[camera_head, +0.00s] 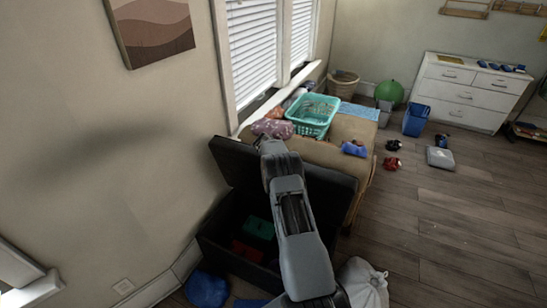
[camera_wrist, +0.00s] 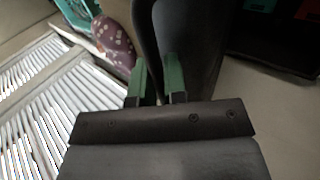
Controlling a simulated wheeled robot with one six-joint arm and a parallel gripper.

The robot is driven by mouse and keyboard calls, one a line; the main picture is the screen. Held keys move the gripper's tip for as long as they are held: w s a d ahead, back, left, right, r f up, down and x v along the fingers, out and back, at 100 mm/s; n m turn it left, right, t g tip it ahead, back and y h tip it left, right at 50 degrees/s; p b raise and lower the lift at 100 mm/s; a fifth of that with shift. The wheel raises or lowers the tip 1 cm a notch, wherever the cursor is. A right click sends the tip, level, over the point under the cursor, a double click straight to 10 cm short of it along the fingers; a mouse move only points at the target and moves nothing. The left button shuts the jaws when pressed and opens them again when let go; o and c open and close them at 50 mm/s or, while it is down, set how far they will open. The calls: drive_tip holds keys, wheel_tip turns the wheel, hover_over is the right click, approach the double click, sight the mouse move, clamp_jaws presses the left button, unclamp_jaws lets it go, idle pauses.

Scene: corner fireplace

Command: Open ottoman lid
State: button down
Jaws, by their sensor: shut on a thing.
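The dark ottoman (camera_head: 222,255) stands by the left wall with its lid (camera_head: 333,190) raised steeply, and its inside shows. A teal thing (camera_head: 259,228) and a red thing (camera_head: 247,251) lie in the box. My gripper (camera_head: 266,143) is at the top edge of the lid, and my arm hides part of the lid and box. In the wrist view, my gripper's green-padded fingers (camera_wrist: 155,85) are shut on the dark lid (camera_wrist: 200,40), one on each side of its edge.
Behind the lid, a tan bench (camera_head: 338,128) holds a teal basket (camera_head: 313,114) and cloths. A white bag (camera_head: 363,283) and a blue thing (camera_head: 206,289) lie near the ottoman. The floor at right is mostly clear, with small scattered items and a white dresser (camera_head: 470,92).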

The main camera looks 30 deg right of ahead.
idle(0.3)
drive_tip(key=c, duration=1.2)
unclamp_jaws()
drive_tip(key=shift+d, duration=0.1)
drive_tip(key=b+v, duration=0.3)
drive_tip(key=v, duration=1)
drive_tip(key=shift+s+r, duration=0.1)
drive_tip(key=shift+r, duration=0.25)
